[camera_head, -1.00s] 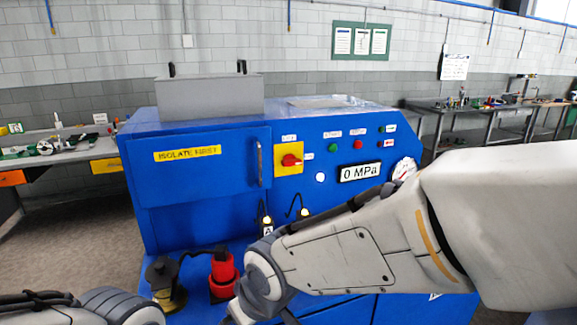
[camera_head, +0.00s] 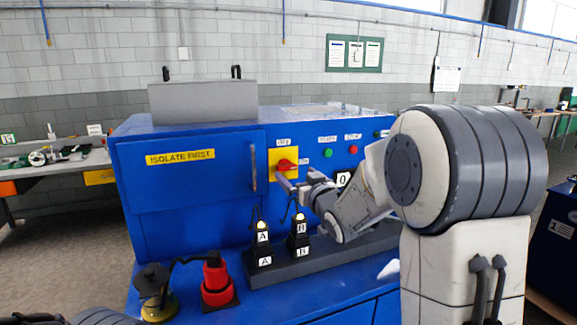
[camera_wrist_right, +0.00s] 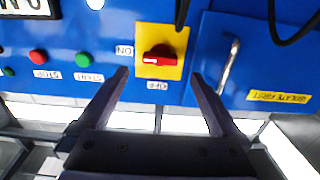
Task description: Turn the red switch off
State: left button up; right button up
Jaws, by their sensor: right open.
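The red switch (camera_head: 286,165) is a rotary knob on a yellow plate (camera_head: 275,156) on the front of the blue machine. In the right wrist view the red switch (camera_wrist_right: 159,56) shows near the top middle, its white mark lying sideways toward the ON label (camera_wrist_right: 124,51). The OFF label (camera_wrist_right: 157,85) is at the plate's other edge. My right gripper (camera_head: 298,180) is in front of the plate. In the right wrist view its open, empty fingers (camera_wrist_right: 158,80) stand apart on either side of the switch. My left gripper is not in view; only part of my left arm shows at the bottom left.
A cabinet handle (camera_head: 254,168) stands close to the plate. Green (camera_head: 328,153) and red (camera_head: 353,150) buttons are on the panel's other side. Two black units marked A (camera_head: 263,245) and B (camera_head: 299,238) and a red cylinder (camera_head: 215,280) stand on the lower ledge.

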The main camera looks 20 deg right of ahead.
aim_at(288, 167)
jog(key=w+p, duration=0.1)
jog(key=w, duration=0.3)
jog(key=shift+w+a+r, duration=0.1)
jog(key=shift+w, duration=0.15)
jog(key=shift+w+p, duration=0.4)
jog(key=shift+w, duration=0.3)
